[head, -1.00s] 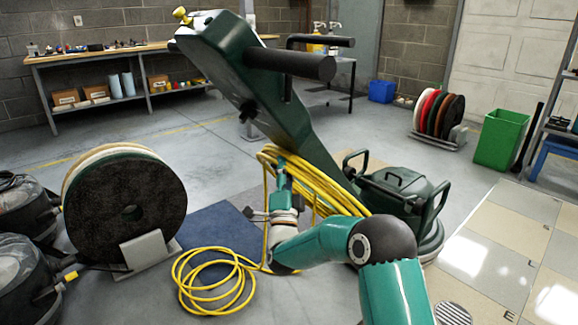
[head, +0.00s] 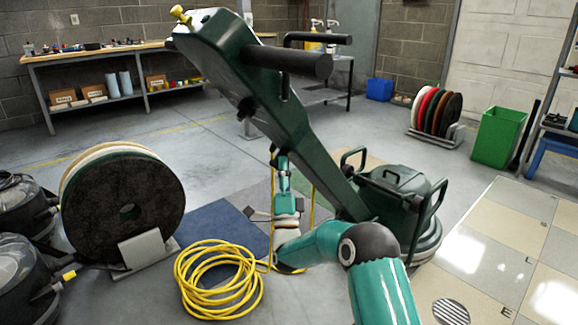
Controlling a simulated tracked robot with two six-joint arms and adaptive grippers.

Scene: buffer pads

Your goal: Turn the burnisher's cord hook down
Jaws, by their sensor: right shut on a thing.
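The green burnisher (head: 330,185) stands with its long handle leaning up to the left. My right gripper (head: 276,157) is shut at the handle's left side, on a small dark piece that looks like the cord hook (head: 273,150); the jaws largely hide it, so I cannot tell its exact angle. The yellow cord (head: 218,285) lies in a loose coil on the floor, left of my right forearm. Thin strands of it still hang beside the gripper and rise along the handle. My left gripper is out of view.
A large pad on a stand (head: 125,205) and dark machines stand at left. A blue floor mat (head: 212,225) lies behind the coil. Coloured pads in a rack (head: 437,115), a green bin (head: 498,137) and a workbench (head: 120,53) are farther back. Pale floor tiles lie at right.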

